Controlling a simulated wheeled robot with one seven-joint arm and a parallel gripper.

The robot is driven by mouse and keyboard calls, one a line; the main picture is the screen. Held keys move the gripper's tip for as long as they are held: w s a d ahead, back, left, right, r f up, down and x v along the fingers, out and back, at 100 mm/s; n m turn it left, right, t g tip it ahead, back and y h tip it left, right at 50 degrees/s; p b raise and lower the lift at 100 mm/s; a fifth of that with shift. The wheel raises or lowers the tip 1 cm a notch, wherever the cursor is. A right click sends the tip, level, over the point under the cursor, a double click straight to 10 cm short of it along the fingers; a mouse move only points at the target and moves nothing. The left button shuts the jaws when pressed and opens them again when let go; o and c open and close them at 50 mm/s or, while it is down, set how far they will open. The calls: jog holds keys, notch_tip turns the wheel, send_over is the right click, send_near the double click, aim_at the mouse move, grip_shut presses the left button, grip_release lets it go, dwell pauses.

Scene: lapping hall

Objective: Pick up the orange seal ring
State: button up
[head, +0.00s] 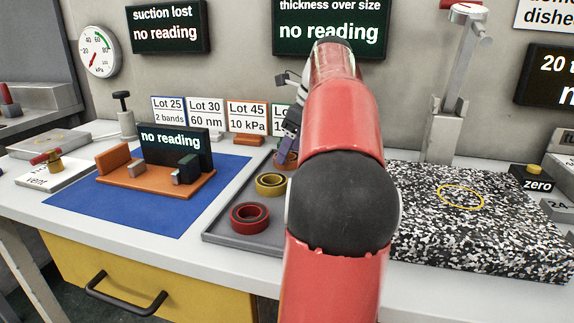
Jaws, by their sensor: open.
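An orange-brown ring (286,159), which looks like the orange seal ring, sits toward the back of the grey tray (222,239). My arm and gripper hide part of it. My gripper (285,147) points down right at this ring and overlaps it in the picture. The jaws are open. I cannot tell whether the fingers touch the ring or are around it. A yellow ring (270,184) and a red ring (250,217) lie nearer in the same tray. My arm hides the tray's right side.
Left of the tray, a blue mat (75,203) carries an orange fixture (150,186) with a small display. A speckled granite plate (500,225) with a yellow circle lies right, before a grey stand (443,130). Lot cards (206,112) stand behind.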

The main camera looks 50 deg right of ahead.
jog(key=shift+x, duration=0.8)
jog(key=shift+c, duration=0.5)
jog(key=c, duration=0.7)
notch_tip(320, 180, up, 10)
jog(key=p, duration=0.3)
jog(key=shift+p, duration=0.4)
jog(key=shift+s, duration=0.1)
